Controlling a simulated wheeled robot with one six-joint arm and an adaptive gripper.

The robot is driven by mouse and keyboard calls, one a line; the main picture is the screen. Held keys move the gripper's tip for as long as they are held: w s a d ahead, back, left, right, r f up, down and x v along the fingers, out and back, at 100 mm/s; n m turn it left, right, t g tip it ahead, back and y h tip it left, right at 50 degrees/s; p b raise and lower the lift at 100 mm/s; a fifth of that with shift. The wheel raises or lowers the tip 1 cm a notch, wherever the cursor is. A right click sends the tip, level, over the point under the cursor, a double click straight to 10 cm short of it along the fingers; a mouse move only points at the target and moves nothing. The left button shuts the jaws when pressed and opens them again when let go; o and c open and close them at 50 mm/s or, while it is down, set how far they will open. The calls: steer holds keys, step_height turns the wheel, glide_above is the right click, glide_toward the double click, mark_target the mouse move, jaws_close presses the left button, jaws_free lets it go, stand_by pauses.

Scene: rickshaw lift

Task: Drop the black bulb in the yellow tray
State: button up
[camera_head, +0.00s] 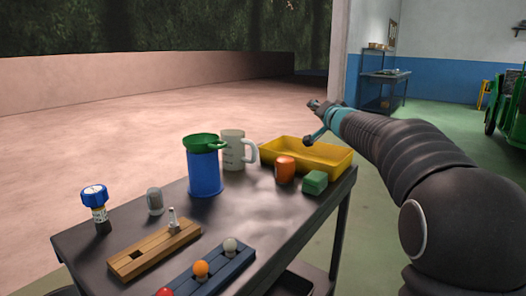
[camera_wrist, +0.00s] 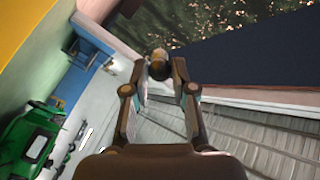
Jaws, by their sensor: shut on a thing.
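My gripper (camera_wrist: 160,85) is shut on a small dark bulb (camera_wrist: 159,70) with a brassy part, held at the fingertips in the wrist view. In the head view my gripper (camera_head: 318,108) is above the yellow tray (camera_head: 330,158), over its back side. The bulb is too small to make out clearly there. The tray stands on the far right end of the dark table and its inside looks empty where visible. The arm comes in from the right and hides nothing of the tray's front wall.
On the dark table (camera_head: 150,235), an orange can (camera_head: 285,170) and green block (camera_head: 314,182) stand before the tray. A white mug (camera_head: 232,150) and blue container (camera_head: 204,173) with a green funnel stand left. A blue rack (camera_head: 216,270) holds bulbs; a wooden rack (camera_head: 140,260) is beside it.

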steer(key=shift+f, duration=2.2)
steer(key=o, duration=0.9)
steer(key=shift+s, duration=0.1)
steer(key=v, duration=1.2)
